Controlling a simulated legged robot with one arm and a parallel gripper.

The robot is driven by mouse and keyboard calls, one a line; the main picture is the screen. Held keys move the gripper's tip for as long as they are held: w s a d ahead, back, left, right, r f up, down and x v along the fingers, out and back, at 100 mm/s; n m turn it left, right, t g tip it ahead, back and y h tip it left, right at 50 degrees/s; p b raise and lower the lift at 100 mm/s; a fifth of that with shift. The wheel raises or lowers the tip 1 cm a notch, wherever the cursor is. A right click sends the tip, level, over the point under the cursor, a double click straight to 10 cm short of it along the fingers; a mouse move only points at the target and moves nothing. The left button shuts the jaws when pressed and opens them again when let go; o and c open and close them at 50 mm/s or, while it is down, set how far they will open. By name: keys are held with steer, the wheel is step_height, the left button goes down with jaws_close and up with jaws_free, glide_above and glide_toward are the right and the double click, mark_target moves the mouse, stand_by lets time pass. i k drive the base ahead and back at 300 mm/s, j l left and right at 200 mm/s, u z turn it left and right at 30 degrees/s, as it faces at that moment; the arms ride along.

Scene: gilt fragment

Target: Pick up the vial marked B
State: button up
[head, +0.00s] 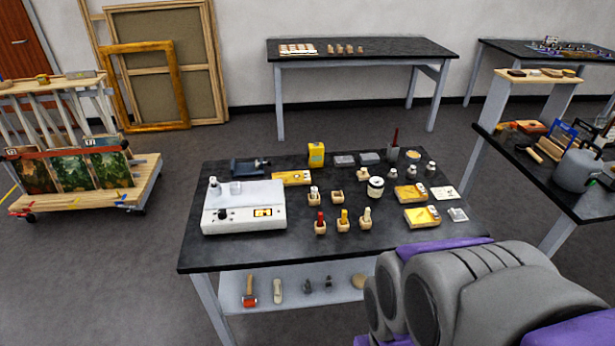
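Several small containers stand on the black-topped table (225,252). Three wooden holders in a front row carry small upright pieces with a red top (320,221), a yellow top (343,219) and a cream top (366,218). Behind them is another wooden holder with a pale upright piece (314,196). Small bottles with grey tops stand at the right back: a left one (393,178), a middle one (411,171) and a right one (431,170). All markings are too small to read, so I cannot tell which is vial B. My gripper is not in view; my arm fills the lower right.
A white instrument (245,218) covers the table's left side. A round jar (376,188), yellow boxes (411,193) and a yellow can (316,154) stand nearby. A lower shelf (300,296) holds tools. A cart (145,182) is left; another table (590,205) is right.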

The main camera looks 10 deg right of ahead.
mark_target(213, 183)
steer(key=i, duration=0.25)
steer(key=i+l+u, duration=0.1)
steer(key=i+u, duration=0.2)
steer(key=i, duration=0.15)
steer(key=i+l+u, duration=0.3)
steer(key=i, duration=0.2)
steer(key=j+u, duration=0.1)
steer(key=u, duration=1.05)
